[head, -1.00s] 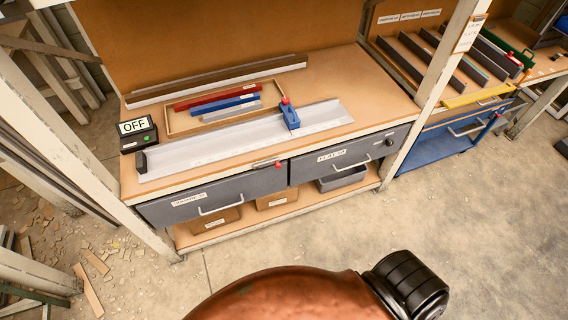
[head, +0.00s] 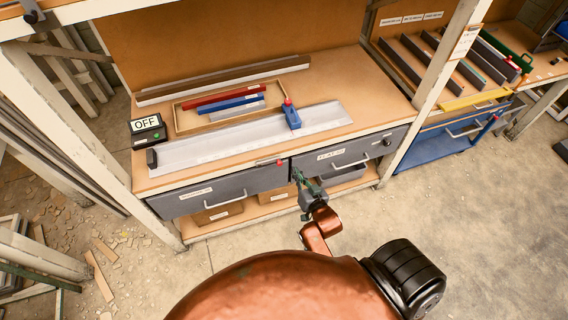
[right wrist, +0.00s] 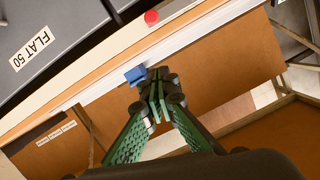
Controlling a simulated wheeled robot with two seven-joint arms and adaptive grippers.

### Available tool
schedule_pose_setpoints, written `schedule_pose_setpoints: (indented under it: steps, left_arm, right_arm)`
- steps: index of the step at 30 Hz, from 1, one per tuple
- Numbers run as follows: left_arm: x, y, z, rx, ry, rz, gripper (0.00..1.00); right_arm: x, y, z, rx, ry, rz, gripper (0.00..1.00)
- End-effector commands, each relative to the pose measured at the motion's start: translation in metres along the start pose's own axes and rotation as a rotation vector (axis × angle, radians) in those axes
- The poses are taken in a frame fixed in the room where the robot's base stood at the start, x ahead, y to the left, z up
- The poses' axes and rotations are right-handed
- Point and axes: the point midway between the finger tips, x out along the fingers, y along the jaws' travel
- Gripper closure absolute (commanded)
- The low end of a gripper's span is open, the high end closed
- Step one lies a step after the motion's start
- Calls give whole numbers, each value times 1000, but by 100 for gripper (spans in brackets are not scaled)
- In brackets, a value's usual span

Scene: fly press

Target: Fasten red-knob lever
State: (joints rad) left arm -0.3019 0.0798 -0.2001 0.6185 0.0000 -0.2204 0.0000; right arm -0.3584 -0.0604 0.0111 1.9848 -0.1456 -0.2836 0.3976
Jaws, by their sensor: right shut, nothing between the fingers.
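A small grey lever (head: 264,163) with a red knob (head: 280,162) lies along the front edge of the workbench, above the seam between two drawers. A red knob (right wrist: 151,17) also shows near the drawer front in the right wrist view. A blue block (head: 292,117) with a red top sits across the pale metal plate (head: 220,145). My right gripper (head: 298,174), with green fingers, is shut and empty in front of the drawers, just below and right of the lever's knob, apart from it. Its fingertips (right wrist: 155,92) show in the right wrist view. My left gripper is not in view.
The right drawer (head: 345,153) is labelled FLAT 50. A box reading OFF (head: 147,129) stands at the bench's left end. A tray (head: 180,121) of red, blue and grey bars lies behind the plate. A white post (head: 425,85) rises at the right.

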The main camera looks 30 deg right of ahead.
Motion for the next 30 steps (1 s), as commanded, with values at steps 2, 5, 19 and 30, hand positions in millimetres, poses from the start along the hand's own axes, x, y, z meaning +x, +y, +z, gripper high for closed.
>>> schedule_pose_setpoints:
  steps: [2, 5, 19, 30]
  left_arm:
    - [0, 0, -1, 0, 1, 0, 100]
    - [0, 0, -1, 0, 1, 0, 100]
    - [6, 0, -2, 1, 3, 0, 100]
    - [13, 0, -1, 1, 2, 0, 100]
  right_arm:
    - [1, 0, 0, 0, 0, -1, 100]
    - [6, -1, 0, -1, 1, -1, 100]
    - [92, -1, 0, -1, 1, -2, 100]
    - [110, 0, 37, 0, -2, 0, 100]
